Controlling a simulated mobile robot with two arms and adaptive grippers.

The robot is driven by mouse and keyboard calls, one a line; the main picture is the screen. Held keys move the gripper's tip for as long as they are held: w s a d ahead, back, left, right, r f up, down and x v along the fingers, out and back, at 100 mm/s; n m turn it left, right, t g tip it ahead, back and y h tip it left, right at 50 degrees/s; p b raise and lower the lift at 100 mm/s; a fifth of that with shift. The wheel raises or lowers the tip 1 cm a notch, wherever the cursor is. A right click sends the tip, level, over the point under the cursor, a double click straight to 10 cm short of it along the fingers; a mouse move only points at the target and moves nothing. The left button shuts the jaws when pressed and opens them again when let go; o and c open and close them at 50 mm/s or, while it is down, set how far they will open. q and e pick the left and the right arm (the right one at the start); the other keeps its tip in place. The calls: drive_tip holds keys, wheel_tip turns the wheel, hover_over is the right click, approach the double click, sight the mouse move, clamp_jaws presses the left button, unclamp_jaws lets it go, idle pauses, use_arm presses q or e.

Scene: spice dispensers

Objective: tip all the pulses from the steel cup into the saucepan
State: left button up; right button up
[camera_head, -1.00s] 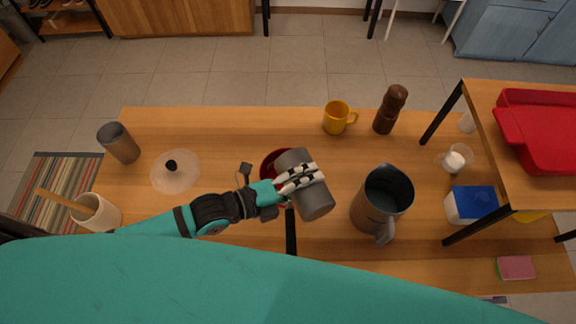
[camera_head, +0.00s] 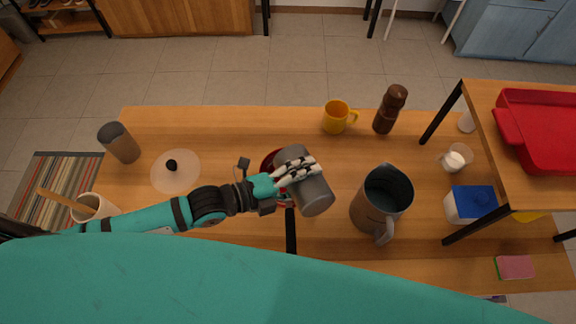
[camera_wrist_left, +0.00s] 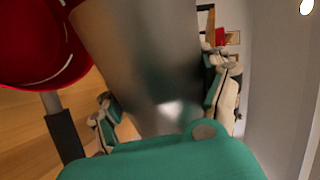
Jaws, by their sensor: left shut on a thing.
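The grey steel cup (camera_head: 315,196) lies tilted far over on its side in my left gripper (camera_head: 298,172), whose fingers are shut around its middle. In the left wrist view the cup (camera_wrist_left: 145,65) passes between the fingers of my left gripper (camera_wrist_left: 168,105). The red saucepan (camera_head: 268,161) is on the table below and beside the cup, largely hidden by the cup and gripper. Its dark handle (camera_head: 291,232) points toward me. In the left wrist view the saucepan (camera_wrist_left: 40,45) shows at upper left. The cup's mouth and any pulses are not visible. My right gripper is not in view.
A large grey jug (camera_head: 375,215) stands close right of the cup. A yellow mug (camera_head: 336,118) and brown mill (camera_head: 390,110) stand behind. A glass lid (camera_head: 176,182), a grey tumbler (camera_head: 120,143) and a white utensil pot (camera_head: 98,207) are at left. A raised shelf (camera_head: 490,165) bounds the right.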

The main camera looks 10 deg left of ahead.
use_arm(q)
drive_tip(key=shift+w+a+r+n, duration=0.25)
drive_tip(key=shift+w+r+n, duration=0.1)
drive_tip(key=shift+r+n, duration=0.25)
idle(0.5)
drive_tip(key=shift+w+a+r+n+g+h+b, duration=0.2)
drive_tip(key=shift+n+g+h+b, duration=0.1)
drive_tip(key=shift+n+g+b, duration=0.15)
drive_tip(key=shift+w+a+r+n+h+b, duration=0.45)
drive_tip(key=shift+w+n+b, duration=0.15)
drive_tip(key=shift+n+b, duration=0.45)
idle(1.3)
